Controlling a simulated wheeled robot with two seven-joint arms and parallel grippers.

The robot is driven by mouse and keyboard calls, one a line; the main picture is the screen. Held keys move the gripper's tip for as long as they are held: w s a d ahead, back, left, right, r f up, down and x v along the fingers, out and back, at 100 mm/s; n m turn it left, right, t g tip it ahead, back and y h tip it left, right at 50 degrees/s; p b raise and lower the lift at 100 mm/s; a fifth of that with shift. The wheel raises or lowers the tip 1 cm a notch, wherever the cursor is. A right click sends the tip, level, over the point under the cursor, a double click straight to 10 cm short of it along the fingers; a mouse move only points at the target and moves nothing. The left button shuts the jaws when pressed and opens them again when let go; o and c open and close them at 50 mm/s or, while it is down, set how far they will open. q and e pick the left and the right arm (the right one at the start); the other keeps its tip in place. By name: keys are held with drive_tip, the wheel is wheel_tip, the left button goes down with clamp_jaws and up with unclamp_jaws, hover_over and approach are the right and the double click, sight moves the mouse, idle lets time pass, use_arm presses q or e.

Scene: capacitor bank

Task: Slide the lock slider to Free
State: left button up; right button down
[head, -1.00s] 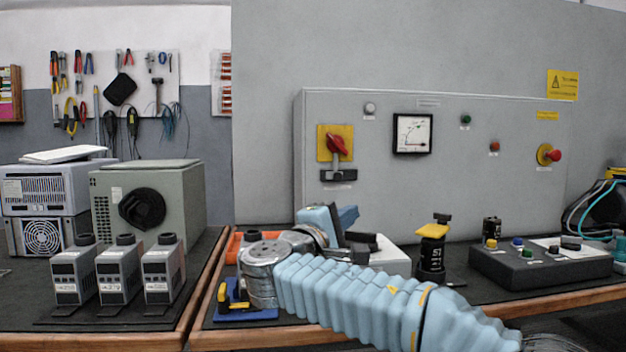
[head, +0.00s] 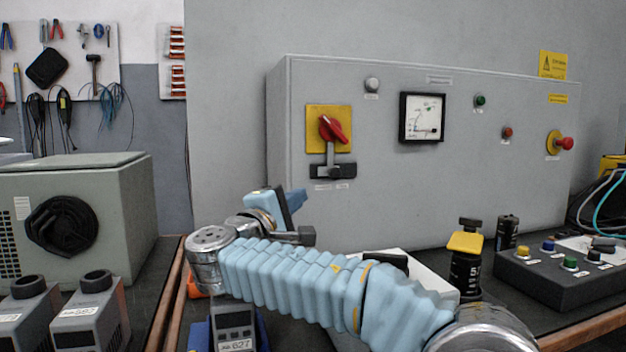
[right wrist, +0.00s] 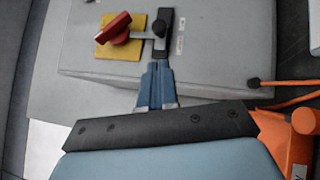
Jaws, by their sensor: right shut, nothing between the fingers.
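The lock slider (head: 333,170) is a dark horizontal bar on the grey cabinet, below the red rotary switch (head: 333,128) on its yellow plate. A grey piece runs down from the switch to the bar. In the right wrist view the slider (right wrist: 162,36) shows upright in the picture, right of the red handle (right wrist: 115,27). My right gripper (right wrist: 157,64) is shut and empty, its blue fingertips at the slider's lower end in that picture; contact cannot be told. In the head view the right gripper (head: 299,198) is left of and below the slider. Its labels are unreadable.
The grey cabinet (head: 400,210) also carries a meter (head: 421,117), lamps and a red stop button (head: 565,143). A black button box (head: 565,270) and a yellow-topped black device (head: 465,258) stand on the bench at right. Orange parts (right wrist: 300,130) show at right in the wrist view.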

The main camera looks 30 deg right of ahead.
sight(340, 176)
drive_tip(key=p+x, duration=0.1)
drive_tip(key=x, duration=0.9)
drive_tip(key=shift+f, duration=0.1)
idle(0.3)
drive_tip(key=d, duration=0.1)
drive_tip(key=s+d, duration=0.1)
drive_tip(key=d, duration=0.1)
drive_tip(key=shift+b, duration=0.4)
drive_tip(key=shift+d, duration=0.25)
